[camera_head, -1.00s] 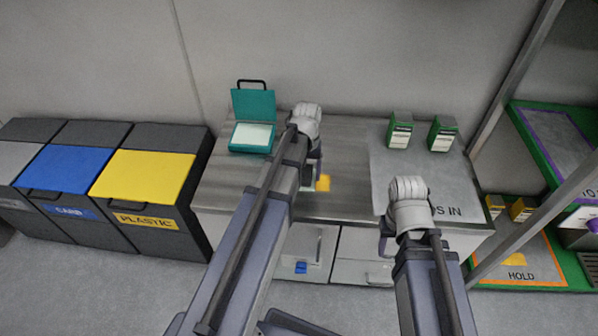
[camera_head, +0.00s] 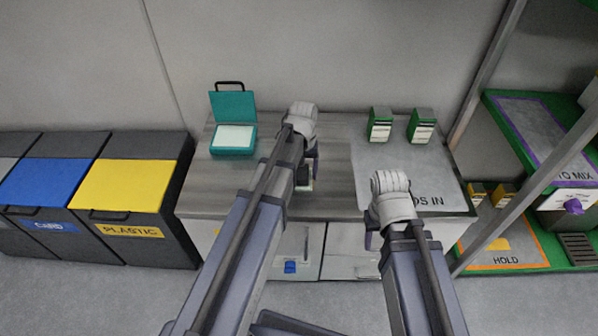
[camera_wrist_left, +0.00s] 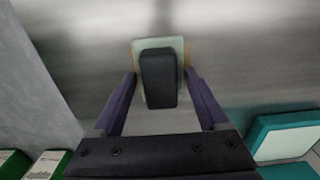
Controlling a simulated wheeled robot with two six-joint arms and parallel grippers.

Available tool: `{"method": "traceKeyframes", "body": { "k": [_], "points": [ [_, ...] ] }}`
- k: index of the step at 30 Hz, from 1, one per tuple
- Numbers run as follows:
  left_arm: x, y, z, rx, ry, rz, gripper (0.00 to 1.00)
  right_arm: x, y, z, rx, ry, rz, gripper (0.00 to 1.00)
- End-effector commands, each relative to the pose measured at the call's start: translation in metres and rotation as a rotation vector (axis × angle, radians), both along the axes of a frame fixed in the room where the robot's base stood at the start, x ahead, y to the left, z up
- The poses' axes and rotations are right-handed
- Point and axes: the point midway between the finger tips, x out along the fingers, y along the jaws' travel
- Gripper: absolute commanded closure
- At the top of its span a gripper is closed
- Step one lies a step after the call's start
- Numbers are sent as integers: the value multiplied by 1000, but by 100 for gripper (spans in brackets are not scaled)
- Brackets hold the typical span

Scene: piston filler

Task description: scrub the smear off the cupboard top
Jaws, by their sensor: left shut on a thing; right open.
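The cupboard top (camera_head: 240,185) is a brushed grey metal surface. My left gripper (camera_head: 306,178) is over its middle, shut on a scrubber with a black handle and a pale green pad. In the left wrist view the scrubber (camera_wrist_left: 160,78) sits between the fingers of my left gripper (camera_wrist_left: 160,90), pad toward the metal top (camera_wrist_left: 245,50). Whether the pad touches the top is not clear. I see no distinct smear now; the arm hides part of the surface. My right gripper (camera_head: 371,236) is open, low at the top's front right edge, partly hidden by its arm.
An open teal case (camera_head: 233,138) stands at the back left. Bins, one with a yellow lid (camera_head: 122,185), stand left; a green shelf (camera_head: 525,105) stands right.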

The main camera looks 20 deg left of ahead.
Motion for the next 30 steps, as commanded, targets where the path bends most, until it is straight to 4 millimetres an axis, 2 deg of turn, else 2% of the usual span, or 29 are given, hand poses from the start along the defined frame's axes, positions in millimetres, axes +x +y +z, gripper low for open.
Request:
{"method": "traceKeyframes", "body": {
  "k": [15, 26, 30],
  "points": [
    [11, -35, 1, -7, -2, -4, 68, 0, 0, 1, 0, 0, 0, 50],
    [11, -36, 2, -5, -1, -1, 68, 0, 0, 2, 0, 0, 0, 50],
    [11, -36, 9, -4, -1, -1, 68, 0, 0, 9, 0, 0, 0, 50]
  ]
}}
